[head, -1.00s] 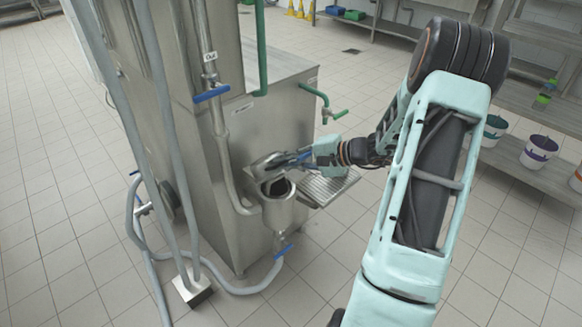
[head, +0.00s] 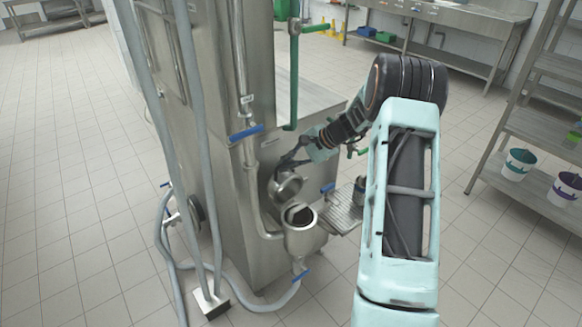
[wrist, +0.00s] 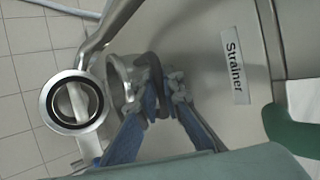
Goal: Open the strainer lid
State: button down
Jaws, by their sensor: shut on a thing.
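The strainer (head: 304,240) is a steel funnel-shaped pot low on the front of the steel machine. Its dark round mouth shows uncovered in both views, and its rim also shows in the wrist view (wrist: 50,90). The round steel strainer lid (head: 284,187) is raised and tilted steeply behind the mouth, beside the machine's wall. My gripper (head: 287,163) is shut on the lid's dark handle. In the wrist view, the blue fingers of my gripper (wrist: 160,92) pinch this handle, with the lid (wrist: 118,80) just left of them. The hinge is hard to make out.
A "Strainer" label (wrist: 234,66) is on the machine wall, close to my fingers. A blue-handled valve (head: 246,134) and steel pipe are left of the lid. A steel drip tray (head: 340,217) stands out to the right.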

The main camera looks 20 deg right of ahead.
jog(key=shift+w+a, duration=0.3)
jog(key=shift+w, duration=0.5)
jog(key=c, duration=2)
grip_release()
jog(key=shift+c, duration=0.2)
jog(key=v, duration=1.2)
